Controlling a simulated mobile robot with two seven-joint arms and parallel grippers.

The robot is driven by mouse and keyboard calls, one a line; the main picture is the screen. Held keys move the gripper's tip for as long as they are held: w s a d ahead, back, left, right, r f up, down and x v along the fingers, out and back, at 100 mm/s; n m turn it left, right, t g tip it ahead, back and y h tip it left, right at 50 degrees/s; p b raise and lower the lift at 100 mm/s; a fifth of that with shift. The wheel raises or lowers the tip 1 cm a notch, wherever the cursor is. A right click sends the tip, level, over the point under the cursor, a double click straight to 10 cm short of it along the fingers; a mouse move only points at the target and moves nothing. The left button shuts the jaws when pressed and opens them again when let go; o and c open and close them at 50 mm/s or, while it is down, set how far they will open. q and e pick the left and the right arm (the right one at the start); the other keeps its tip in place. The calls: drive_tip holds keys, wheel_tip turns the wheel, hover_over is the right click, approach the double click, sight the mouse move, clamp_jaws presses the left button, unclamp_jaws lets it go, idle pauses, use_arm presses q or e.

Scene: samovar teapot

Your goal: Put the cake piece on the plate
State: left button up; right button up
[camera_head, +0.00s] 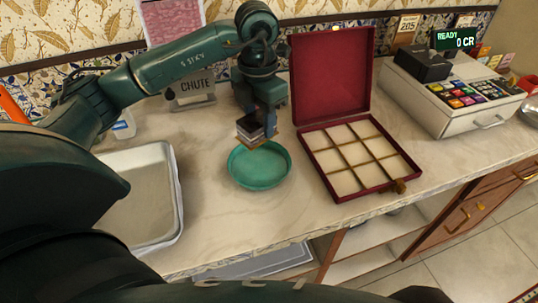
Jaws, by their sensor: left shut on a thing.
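My left gripper (259,118) points down over the far left part of the green plate (262,178). It is shut on the cake piece (255,137), a small block with dark and light layers. From this angle the piece overlaps the plate's far rim; I cannot tell whether it touches the plate. The plate is round, shallow and empty where it shows. My right gripper is not in view.
An open dark red box (352,160) with several empty compartments stands right of the plate. A pale tray (140,195) lies to the left. A cash register (455,95) is at the far right.

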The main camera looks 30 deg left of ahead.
use_arm(q)
drive_tip(key=shift+w+f, duration=0.1)
drive_tip(key=shift+f, duration=0.2)
hover_over(262, 165)
wheel_tip(262, 165, down, 5)
drive_tip(key=shift+f, duration=0.1)
wheel_tip(262, 165, down, 4)
drive_tip(key=shift+r+p, duration=0.1)
drive_tip(key=shift+p, duration=0.3)
drive_tip(key=shift+f, duration=0.2)
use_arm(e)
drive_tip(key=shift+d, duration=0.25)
use_arm(q)
drive_tip(key=shift+f, duration=0.1)
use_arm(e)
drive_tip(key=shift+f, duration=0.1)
use_arm(q)
drive_tip(key=shift+f+b, duration=0.15)
drive_tip(key=shift+b, duration=0.15)
drive_tip(key=o, duration=0.7)
drive_tip(key=shift+o, duration=1.4)
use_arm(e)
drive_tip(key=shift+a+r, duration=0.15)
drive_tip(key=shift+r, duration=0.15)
